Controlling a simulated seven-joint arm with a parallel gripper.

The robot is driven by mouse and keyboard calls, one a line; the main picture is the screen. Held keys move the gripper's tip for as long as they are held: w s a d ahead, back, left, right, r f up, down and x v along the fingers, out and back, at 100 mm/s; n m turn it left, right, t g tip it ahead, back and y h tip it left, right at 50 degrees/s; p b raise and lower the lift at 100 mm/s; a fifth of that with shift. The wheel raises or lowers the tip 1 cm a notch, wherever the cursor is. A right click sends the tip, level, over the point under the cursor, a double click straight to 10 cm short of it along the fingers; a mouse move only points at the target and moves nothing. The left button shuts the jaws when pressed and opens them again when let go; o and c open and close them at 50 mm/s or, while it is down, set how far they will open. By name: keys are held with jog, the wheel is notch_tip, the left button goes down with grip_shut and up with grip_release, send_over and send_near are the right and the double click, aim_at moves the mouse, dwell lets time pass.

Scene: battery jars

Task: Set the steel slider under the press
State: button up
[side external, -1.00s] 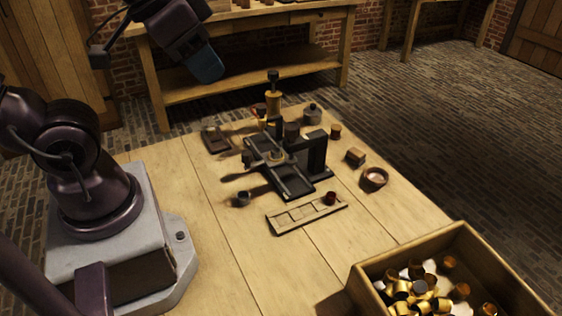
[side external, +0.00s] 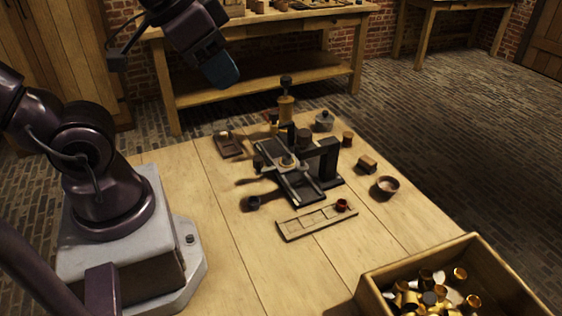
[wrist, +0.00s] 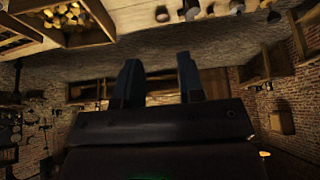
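The press (side external: 326,158) is a dark frame with an upright post, standing mid-table in the side external view. A dark base with rails (side external: 303,185) runs from it toward the front. A greyish slider plate (side external: 276,152) appears to lie on these rails, with a small round piece (side external: 287,160) on it. I cannot tell exactly how far the plate reaches under the press. My gripper (side external: 224,72) is high above the table's far left edge, well apart from the press. In the wrist view its two fingers (wrist: 160,85) are spread with nothing between them.
A segmented wooden strip (side external: 305,224) with a small reddish cup (side external: 342,205) lies in front. A tall brass-bodied tool (side external: 286,105), a lidded pot (side external: 324,121), a bowl (side external: 387,186) and a dark tray (side external: 229,146) surround the press. A crate (side external: 376,290) of brass pieces stands front right.

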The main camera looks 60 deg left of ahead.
jog(key=o, duration=0.4)
jog(key=shift+a+f, duration=0.15)
jog(key=shift+a, duration=0.05)
jog(key=shift+c, duration=0.2)
jog(key=m+g, duration=0.2)
jog(key=g, duration=0.4)
send_near(258, 158)
notch_tip(258, 158, down, 10)
jog(key=shift+s+r, duration=0.1)
jog(key=shift+s, duration=0.05)
